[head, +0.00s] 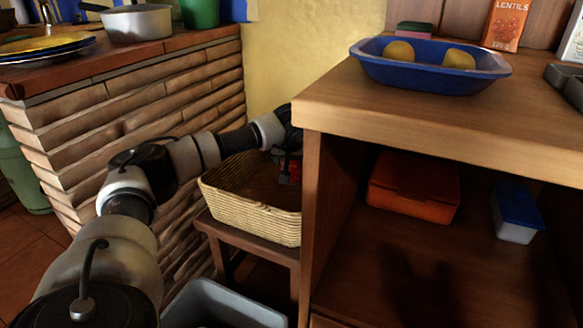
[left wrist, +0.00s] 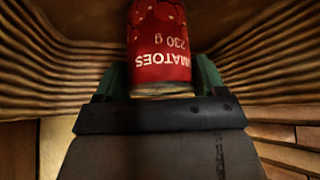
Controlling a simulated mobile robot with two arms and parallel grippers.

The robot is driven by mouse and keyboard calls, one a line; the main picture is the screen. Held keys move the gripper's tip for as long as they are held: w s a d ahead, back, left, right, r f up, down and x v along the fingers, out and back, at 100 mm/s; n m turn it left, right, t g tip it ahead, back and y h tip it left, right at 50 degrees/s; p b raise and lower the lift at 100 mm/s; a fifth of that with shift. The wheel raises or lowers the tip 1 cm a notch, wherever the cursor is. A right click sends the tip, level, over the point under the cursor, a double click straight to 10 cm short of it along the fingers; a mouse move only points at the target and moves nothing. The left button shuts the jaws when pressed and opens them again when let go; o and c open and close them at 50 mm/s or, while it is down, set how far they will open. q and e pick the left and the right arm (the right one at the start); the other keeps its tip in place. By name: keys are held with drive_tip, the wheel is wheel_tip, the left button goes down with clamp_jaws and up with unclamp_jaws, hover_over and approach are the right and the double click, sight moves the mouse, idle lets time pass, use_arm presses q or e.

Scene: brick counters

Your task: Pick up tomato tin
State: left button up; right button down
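The tomato tin (left wrist: 160,45) is red with a pale metal rim, and its label reads upside down in the left wrist view. My left gripper (left wrist: 160,78) has its green fingers on both sides of the tin, close against it, and looks shut on it. In the head view my left arm reaches over the wicker basket (head: 250,226), and a small red part of the tin (head: 294,170) shows at the gripper there. The counter's edge hides part of this gripper. I cannot tell whether the tin touches the basket floor. My right gripper is not in view.
The basket stands on a low wooden stool (head: 224,235) between a brick counter (head: 130,115) and a wooden shelf unit (head: 450,130). The unit's side panel is close to the basket's right. A blue dish (head: 430,78) with two yellow fruits sits on top. A grey bin (head: 225,305) stands below.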

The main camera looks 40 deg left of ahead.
use_arm(q)
drive_tip(key=c, duration=0.7)
drive_tip(key=shift+r, duration=0.15)
